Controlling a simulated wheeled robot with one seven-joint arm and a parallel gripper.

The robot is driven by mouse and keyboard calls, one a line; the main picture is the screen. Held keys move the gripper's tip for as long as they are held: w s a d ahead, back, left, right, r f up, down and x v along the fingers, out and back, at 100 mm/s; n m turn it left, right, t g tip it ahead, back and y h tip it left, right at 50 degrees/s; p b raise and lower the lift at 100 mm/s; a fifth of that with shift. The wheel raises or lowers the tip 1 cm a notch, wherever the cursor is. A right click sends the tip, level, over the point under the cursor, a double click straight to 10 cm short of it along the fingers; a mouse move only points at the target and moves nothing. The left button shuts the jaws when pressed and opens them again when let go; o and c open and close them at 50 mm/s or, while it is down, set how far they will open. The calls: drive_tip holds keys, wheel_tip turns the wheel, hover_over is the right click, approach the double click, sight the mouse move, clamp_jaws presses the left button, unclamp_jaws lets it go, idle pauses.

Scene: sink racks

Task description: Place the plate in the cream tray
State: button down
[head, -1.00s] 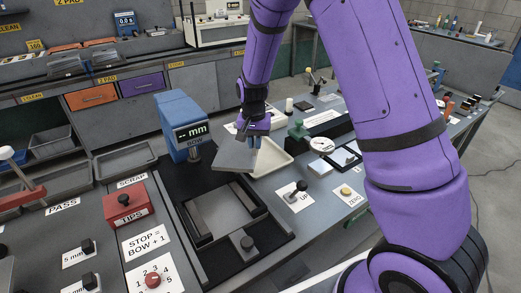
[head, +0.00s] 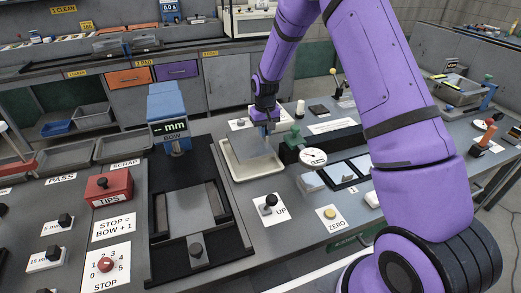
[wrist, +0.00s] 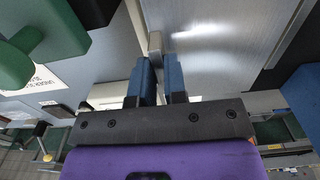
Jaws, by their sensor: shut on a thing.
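The plate (head: 250,146) is a flat grey metal square. My gripper (head: 268,127) is shut on it near its edge, and the plate hangs tilted to the left of the fingers. In the head view it overlaps the cream tray (head: 270,169), covering much of the tray's back part; whether it touches the tray cannot be told. In the wrist view the blue fingers (wrist: 161,72) close on a small grey piece at the edge of the plate (wrist: 225,45). The tray's front and right rim show clear.
A green-topped black stand (head: 291,146) and a round dial gauge (head: 313,157) are close to the tray's right. The blue BOW gauge (head: 168,115) and black fixture (head: 200,215) are on the left. The UP lever (head: 269,203) stands in front.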

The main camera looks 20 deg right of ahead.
wheel_tip(320, 180, down, 7)
idle(0.5)
drive_tip(key=c, duration=1.2)
unclamp_jaws()
drive_tip(key=shift+f, duration=0.1)
drive_tip(key=shift+o, duration=0.2)
drive_tip(key=shift+d, duration=0.1)
